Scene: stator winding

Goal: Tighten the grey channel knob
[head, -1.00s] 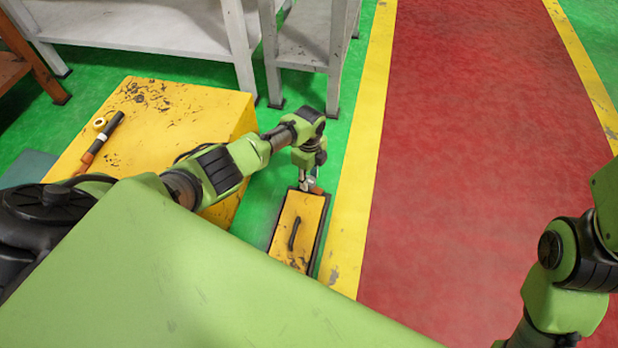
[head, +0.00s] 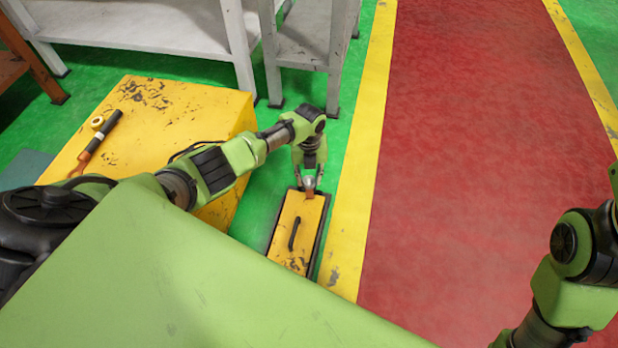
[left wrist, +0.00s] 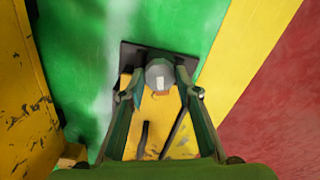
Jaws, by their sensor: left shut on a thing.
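The grey knob (left wrist: 160,74) is a round grey piece at the far end of a low yellow unit (head: 291,254) with a dark bar on its top. In the left wrist view it sits between the fingertips of my left gripper (left wrist: 158,92). My left gripper also shows in the head view (head: 309,187), pointing down at the far end of the unit, shut on the knob. The fingers partly hide the knob in the head view. My right arm shows at the right edge, but its gripper is out of frame.
A large yellow block (head: 190,112) stands left of the unit, with a black-handled tool (head: 103,135) and a small yellow ring (head: 97,122) on top. Grey benches (head: 150,25) stand behind. The red floor lane (head: 460,150) on the right is clear.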

